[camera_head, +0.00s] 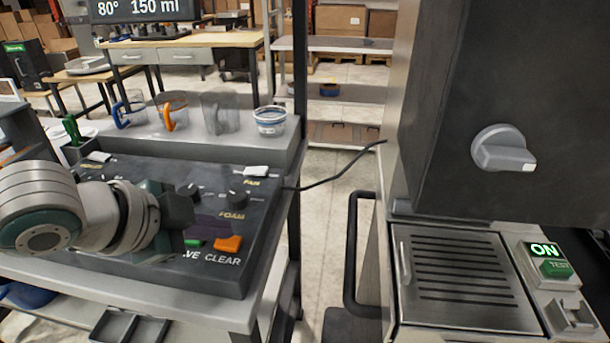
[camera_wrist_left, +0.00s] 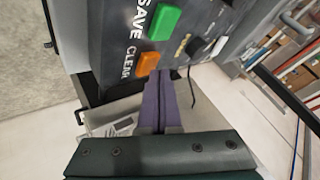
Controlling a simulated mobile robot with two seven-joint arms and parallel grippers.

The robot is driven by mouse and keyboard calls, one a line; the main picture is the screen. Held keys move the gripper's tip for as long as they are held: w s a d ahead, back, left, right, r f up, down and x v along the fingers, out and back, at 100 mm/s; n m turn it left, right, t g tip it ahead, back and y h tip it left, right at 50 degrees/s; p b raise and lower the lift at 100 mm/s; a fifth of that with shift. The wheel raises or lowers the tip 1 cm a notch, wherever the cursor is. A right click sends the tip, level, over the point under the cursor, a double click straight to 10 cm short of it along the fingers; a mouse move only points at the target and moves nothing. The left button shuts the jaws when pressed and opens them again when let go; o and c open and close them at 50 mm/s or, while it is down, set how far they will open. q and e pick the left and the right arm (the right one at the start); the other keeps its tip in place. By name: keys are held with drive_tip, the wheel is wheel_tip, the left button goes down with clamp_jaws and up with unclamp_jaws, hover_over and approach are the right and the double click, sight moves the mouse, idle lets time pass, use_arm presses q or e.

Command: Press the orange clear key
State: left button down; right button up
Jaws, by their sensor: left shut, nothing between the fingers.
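The orange clear key (camera_head: 228,243) is at the front right of the dark control panel (camera_head: 262,226), above the printed word CLEAR. It also shows in the left wrist view (camera_wrist_left: 147,63), beside the green save key (camera_wrist_left: 163,22). In the head view the save key (camera_head: 193,243) is partly in sight. My left gripper (camera_head: 226,226) is shut and empty, its dark purple fingers over the panel just behind the clear key. In the left wrist view the closed fingertips (camera_wrist_left: 160,73) appear close to the orange key; I cannot tell whether they touch it. My right gripper is not in view.
Black knobs (camera_head: 238,199) and a white FAN key (camera_head: 256,170) are on the panel.

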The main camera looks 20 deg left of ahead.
sight(220, 245)
use_arm(q)
drive_tip(key=shift+f, duration=0.5)
idle(0.6)
drive_tip(key=shift+r, duration=0.1)
drive_tip(key=shift+r+p, duration=0.8)
drive_tip(key=shift+r, duration=0.05)
wheel_tip(220, 245, up, 5)
drive_tip(key=p, duration=0.5)
drive_tip(key=shift+r+p, duration=0.1)
drive_tip(key=shift+p, duration=0.2)
